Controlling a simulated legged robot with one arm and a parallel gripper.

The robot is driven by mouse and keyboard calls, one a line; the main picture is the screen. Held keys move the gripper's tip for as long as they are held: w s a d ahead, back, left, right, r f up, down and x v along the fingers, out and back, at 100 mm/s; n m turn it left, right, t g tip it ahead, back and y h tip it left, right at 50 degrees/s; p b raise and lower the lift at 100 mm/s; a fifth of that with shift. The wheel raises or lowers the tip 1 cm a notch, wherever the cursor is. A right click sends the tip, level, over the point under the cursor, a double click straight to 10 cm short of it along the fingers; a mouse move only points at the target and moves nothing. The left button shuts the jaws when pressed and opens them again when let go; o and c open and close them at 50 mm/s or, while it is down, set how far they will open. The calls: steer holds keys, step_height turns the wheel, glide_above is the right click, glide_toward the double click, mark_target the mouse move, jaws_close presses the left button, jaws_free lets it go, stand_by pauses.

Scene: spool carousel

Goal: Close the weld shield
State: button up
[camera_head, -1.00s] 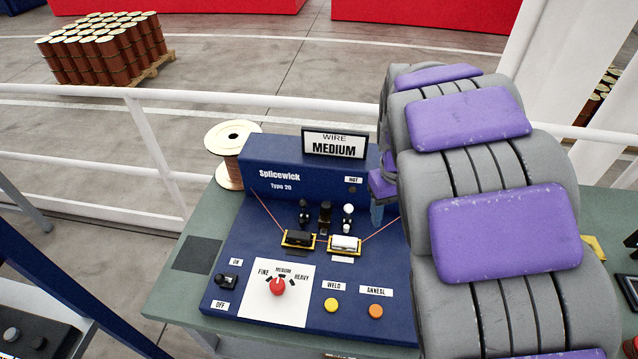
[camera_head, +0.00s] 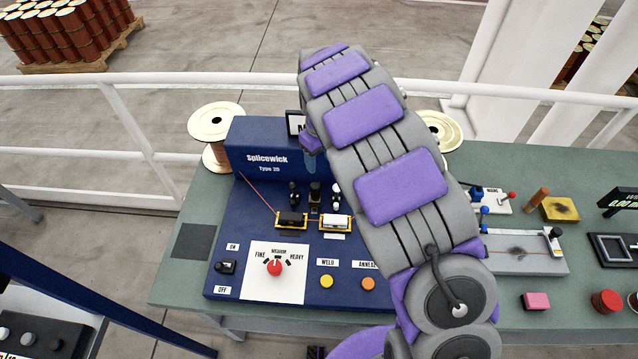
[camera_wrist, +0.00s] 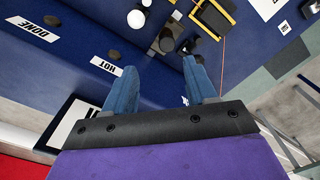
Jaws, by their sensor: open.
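The blue Splicewick machine (camera_head: 255,160) stands on the green bench. On its deck are a black-topped clamp (camera_head: 291,219) and a white-topped clamp (camera_head: 336,222) on yellow bases. Behind them stand small black and white upright parts (camera_head: 315,193). I cannot tell which part is the weld shield. My gripper (camera_head: 310,163) is by the machine's back panel, above and behind these parts, with my arm covering the machine's right side. In the wrist view my gripper (camera_wrist: 163,80) has its blue fingers apart with nothing held between them; the upright parts (camera_wrist: 166,38) lie beyond the fingertips.
The front panel has a red dial (camera_head: 275,267), a yellow button (camera_head: 326,281) and an orange button (camera_head: 368,284). Wire spools (camera_head: 210,122) flank the machine. Tools and a pink block (camera_head: 536,301) lie on the bench at right. A white railing (camera_head: 130,140) runs behind.

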mark_target(315, 185)
steer(key=a+f, duration=0.1)
steer(key=f, duration=0.2)
steer(key=a+f, duration=0.1)
steer(key=f, duration=0.4)
steer(key=shift+a+f, duration=0.4)
steer(key=d+f, duration=0.1)
steer(key=f, duration=0.1)
steer(key=shift+d+f, duration=0.65)
steer(key=shift+a, duration=0.7)
steer(key=shift+c, duration=0.2)
steer(key=shift+a+f, duration=0.1)
steer(key=shift+a, duration=0.2)
steer(key=c, duration=0.3)
steer(key=shift+d, duration=0.55)
steer(key=c, duration=0.5)
jaws_close()
